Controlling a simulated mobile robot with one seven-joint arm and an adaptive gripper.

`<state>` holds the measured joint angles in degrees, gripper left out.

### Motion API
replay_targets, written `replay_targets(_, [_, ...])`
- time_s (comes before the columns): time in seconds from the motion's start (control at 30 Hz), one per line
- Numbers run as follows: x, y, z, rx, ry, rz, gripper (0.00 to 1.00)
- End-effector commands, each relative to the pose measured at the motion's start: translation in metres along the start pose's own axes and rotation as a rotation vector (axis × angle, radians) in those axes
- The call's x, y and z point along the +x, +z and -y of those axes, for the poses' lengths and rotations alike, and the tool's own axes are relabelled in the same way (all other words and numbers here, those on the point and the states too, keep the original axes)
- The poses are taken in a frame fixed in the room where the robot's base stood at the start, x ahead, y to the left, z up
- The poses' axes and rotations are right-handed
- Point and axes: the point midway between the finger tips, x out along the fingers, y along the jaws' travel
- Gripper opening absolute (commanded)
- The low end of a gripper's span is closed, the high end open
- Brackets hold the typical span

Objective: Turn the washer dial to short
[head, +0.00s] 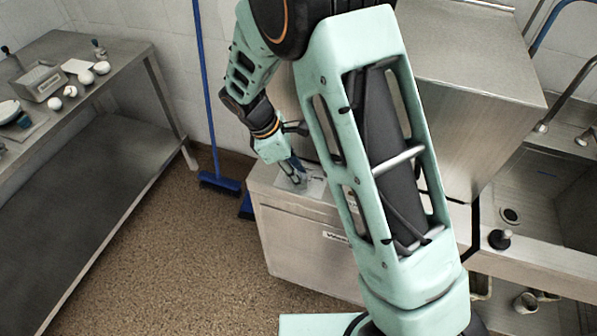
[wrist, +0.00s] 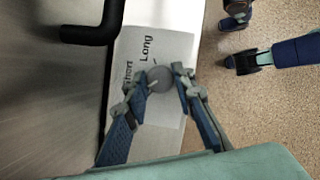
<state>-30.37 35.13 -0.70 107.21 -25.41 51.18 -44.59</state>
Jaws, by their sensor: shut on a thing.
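The washer dial (wrist: 159,79) is a small round grey knob in the wrist view, set on a pale label plate (wrist: 172,48). The words "Short" and "Long" are printed on the plate, with "Long" beyond the dial and "Short" to its left, partly covered by a finger. My gripper (wrist: 162,82) has its two fingers on either side of the dial and is shut on it. In the head view my gripper (head: 297,172) reaches down to the plate on top of the washer (head: 300,240); the dial itself is hidden there.
A black bent handle (wrist: 95,30) stands close to the gripper. A steel table (head: 110,60) with bowls and round items is at left. A blue broom (head: 220,183) leans on the wall behind. A sink (head: 550,190) is at right. Floor between table and washer is clear.

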Motion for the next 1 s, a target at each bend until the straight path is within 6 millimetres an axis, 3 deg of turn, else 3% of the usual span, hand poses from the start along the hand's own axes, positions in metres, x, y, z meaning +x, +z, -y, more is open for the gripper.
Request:
replay_targets(0.5, [0.0000, 0.0004, -0.0032, 0.419, -0.174, -0.001, 0.00])
replay_targets(1.0, [0.0000, 0.0006, -0.0042, 0.600, -0.247, -0.002, 0.00])
